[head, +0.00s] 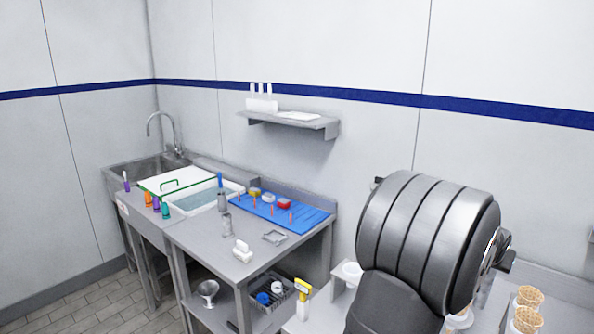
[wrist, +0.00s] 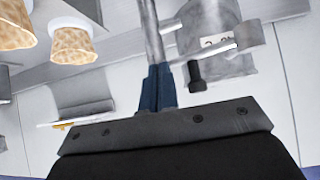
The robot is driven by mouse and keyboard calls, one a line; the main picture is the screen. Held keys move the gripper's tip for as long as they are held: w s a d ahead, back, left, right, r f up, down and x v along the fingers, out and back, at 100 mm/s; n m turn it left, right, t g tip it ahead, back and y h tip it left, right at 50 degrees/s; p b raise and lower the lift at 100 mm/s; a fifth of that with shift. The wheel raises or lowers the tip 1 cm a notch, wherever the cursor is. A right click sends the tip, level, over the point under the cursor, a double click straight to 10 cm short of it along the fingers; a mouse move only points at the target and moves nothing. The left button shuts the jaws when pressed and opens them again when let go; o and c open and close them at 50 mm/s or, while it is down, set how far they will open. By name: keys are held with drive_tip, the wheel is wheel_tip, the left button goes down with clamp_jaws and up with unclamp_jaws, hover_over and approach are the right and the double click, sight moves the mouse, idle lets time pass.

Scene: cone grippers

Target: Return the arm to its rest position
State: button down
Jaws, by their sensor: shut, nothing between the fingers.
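My gripper (wrist: 156,82) shows in the wrist view as two dark blue fingers close together, standing out from a grey bolted plate. It is shut with nothing held. A narrow grey rod (wrist: 152,30) lies in line with the fingers; I cannot tell whether it is part of them. In the head view my arm's large dark grey links fill the lower right, and the fingers cannot be made out there.
Waffle cones (head: 528,297) stand at the lower right; cones also show in the wrist view (wrist: 73,45), near a labelled grey cylinder (wrist: 215,45). A steel table with a blue mat (head: 265,213), a water basin (head: 195,200) and a wall shelf (head: 300,121) lie left of my arm.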

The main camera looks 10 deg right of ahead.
drive_tip(key=shift+s+a+m, duration=0.15)
drive_tip(key=shift+a+m, duration=0.1)
drive_tip(key=shift+m, duration=0.15)
